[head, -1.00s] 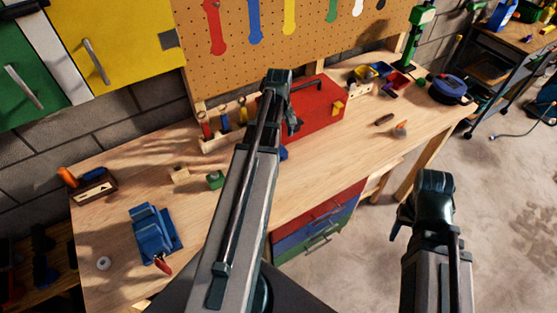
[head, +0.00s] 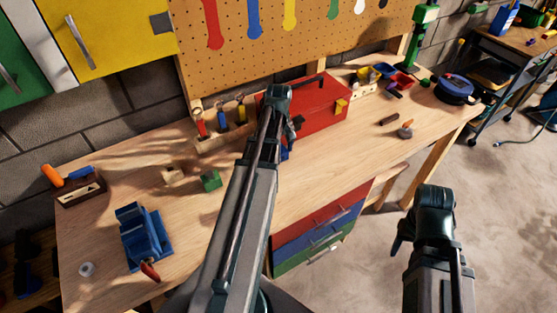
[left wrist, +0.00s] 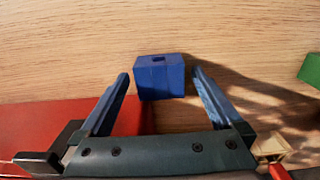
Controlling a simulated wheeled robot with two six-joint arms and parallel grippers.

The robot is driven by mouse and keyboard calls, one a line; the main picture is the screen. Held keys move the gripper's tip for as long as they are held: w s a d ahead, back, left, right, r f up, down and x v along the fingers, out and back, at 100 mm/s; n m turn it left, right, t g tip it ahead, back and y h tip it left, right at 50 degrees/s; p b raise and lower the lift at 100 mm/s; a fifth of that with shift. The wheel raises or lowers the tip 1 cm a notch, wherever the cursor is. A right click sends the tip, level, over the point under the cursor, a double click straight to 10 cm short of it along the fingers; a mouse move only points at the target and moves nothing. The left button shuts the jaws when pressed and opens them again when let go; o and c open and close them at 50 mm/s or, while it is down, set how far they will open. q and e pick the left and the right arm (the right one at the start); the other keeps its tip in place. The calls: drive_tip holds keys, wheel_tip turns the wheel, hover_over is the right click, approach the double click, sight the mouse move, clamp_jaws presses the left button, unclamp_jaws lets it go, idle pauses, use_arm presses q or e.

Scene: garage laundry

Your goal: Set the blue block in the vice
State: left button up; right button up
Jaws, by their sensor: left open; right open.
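The blue block (left wrist: 160,78) lies on the wooden workbench. In the left wrist view it sits between the tips of my open left gripper (left wrist: 160,75), with gaps on both sides. In the head view only a sliver of the block (head: 285,154) shows beside my left gripper, and my arm hides the rest. The blue vice (head: 143,238) with a red handle stands at the bench's near left, well apart from the block. My right gripper (head: 410,232) is open and empty, off the bench's front edge at the right.
A red toolbox (head: 318,112) lies behind and right of the block; it also shows in the left wrist view (left wrist: 35,130). A green block (head: 211,181) and a small wooden piece (head: 174,177) lie between vice and block. A tool rack (head: 222,132) stands behind.

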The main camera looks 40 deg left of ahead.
use_arm(q)
drive_tip(key=shift+f, duration=0.25)
drive_tip(key=c, duration=1.5)
drive_tip(key=shift+r, duration=0.1)
